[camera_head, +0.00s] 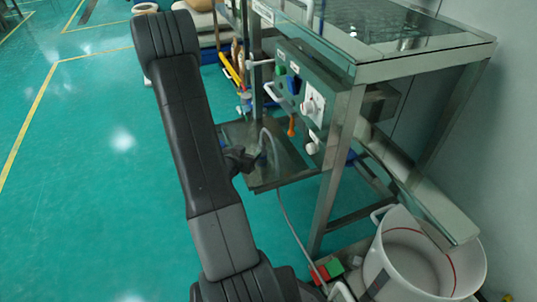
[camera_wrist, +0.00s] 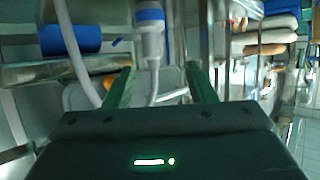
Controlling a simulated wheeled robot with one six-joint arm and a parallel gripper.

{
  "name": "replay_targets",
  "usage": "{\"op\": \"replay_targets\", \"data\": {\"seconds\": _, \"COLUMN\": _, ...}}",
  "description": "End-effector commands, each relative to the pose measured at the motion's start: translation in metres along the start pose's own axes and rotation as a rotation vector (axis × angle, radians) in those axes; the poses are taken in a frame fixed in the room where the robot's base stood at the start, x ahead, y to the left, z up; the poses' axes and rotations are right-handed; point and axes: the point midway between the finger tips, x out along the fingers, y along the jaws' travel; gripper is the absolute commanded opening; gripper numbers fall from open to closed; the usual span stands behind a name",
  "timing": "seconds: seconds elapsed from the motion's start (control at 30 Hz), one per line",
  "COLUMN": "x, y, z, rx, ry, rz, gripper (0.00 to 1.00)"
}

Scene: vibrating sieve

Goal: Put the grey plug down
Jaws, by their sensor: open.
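In the wrist view, a pale grey plug with a blue band (camera_wrist: 149,30) shows at the top middle. A light cable (camera_wrist: 152,85) runs from it down the picture between my two fingers. My gripper (camera_wrist: 160,68) is open, with a wide gap between its fingers. The plug appears to be beyond the fingertips, and I cannot tell whether anything touches it. In the head view, my gripper (camera_head: 240,160) is at the left edge of the glassy lower shelf (camera_head: 285,175) of the metal frame. A pale cable (camera_head: 270,145) stands near it on that shelf.
A control panel (camera_head: 300,95) with a blue socket and a white knob sits above the shelf. A white bucket (camera_head: 425,255) stands at the lower right, with red and green blocks (camera_head: 327,270) beside it. The green floor (camera_head: 90,170) at left is clear.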

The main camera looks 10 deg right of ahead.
Motion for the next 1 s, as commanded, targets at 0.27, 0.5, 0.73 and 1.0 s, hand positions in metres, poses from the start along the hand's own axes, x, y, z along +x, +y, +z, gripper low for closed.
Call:
{"op": "replay_targets", "data": {"seconds": 0.27, "x": 0.037, "y": 0.000, "z": 0.000, "rx": 0.000, "ry": 0.001, "rz": 0.000, "gripper": 0.51}}
{"op": "replay_targets", "data": {"seconds": 0.5, "x": 0.064, "y": 0.005, "z": 0.001, "rx": 0.002, "ry": 0.002, "rz": 0.002, "gripper": 0.51}}
{"op": "replay_targets", "data": {"seconds": 0.73, "x": 0.088, "y": 0.005, "z": -0.002, "rx": 0.000, "ry": 0.001, "rz": 0.000, "gripper": 0.51}}
{"op": "replay_targets", "data": {"seconds": 1.0, "x": 0.089, "y": 0.005, "z": -0.003, "rx": -0.001, "ry": 0.001, "rz": -0.001, "gripper": 0.47}}
